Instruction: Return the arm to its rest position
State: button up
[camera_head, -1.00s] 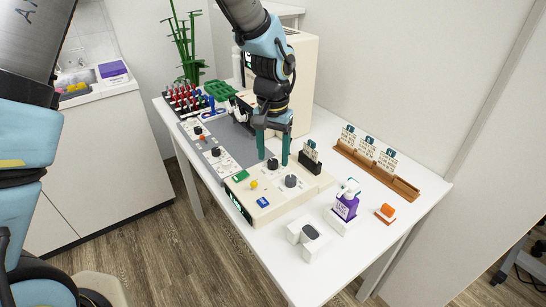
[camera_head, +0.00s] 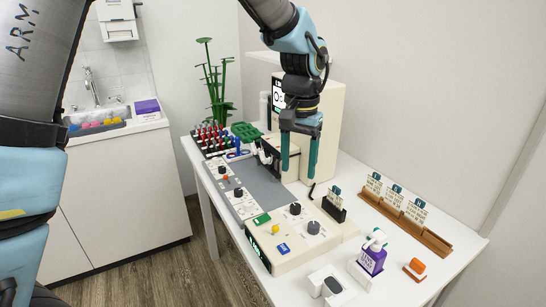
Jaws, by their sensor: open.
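My gripper (camera_head: 298,160) hangs from my blue and black arm (camera_head: 297,45), pointing down over the white table (camera_head: 356,175). Its two teal fingers are apart with nothing visible between them. The fingertips appear above the far side of the cream control box (camera_head: 293,242), which has dark knobs and green, yellow and blue buttons. I cannot tell how high the tips are above the table.
A beige machine (camera_head: 325,110) stands close behind the gripper. A black card holder (camera_head: 334,207), a wooden card rack (camera_head: 408,216), a purple bottle (camera_head: 371,258) and an orange-topped item (camera_head: 416,267) are on the right. A rack of red-topped tubes (camera_head: 212,138) stands at the back left.

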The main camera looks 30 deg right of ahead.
jog(key=w+a+n, duration=0.2)
jog(key=w+a, duration=0.2)
jog(key=a, duration=0.3)
jog(key=w+a+f+n, duration=0.15)
jog(key=w+a, duration=0.25)
jog(key=a, duration=0.4)
jog(key=w+a+n, duration=0.2)
jog(key=w+a, duration=0.2)
jog(key=a, duration=0.3)
jog(key=s+a+n, duration=0.1)
jog(key=a+n, duration=0.1)
jog(key=a, duration=0.8)
jog(key=s+a+f+n+t, duration=0.1)
jog(key=a+n, duration=0.2)
jog(key=a, duration=0.7)
jog(key=shift+s+f+n+t, duration=0.15)
jog(key=shift+s+n+t, duration=0.15)
jog(key=shift+s+n, duration=0.1)
jog(key=shift+d, duration=0.1)
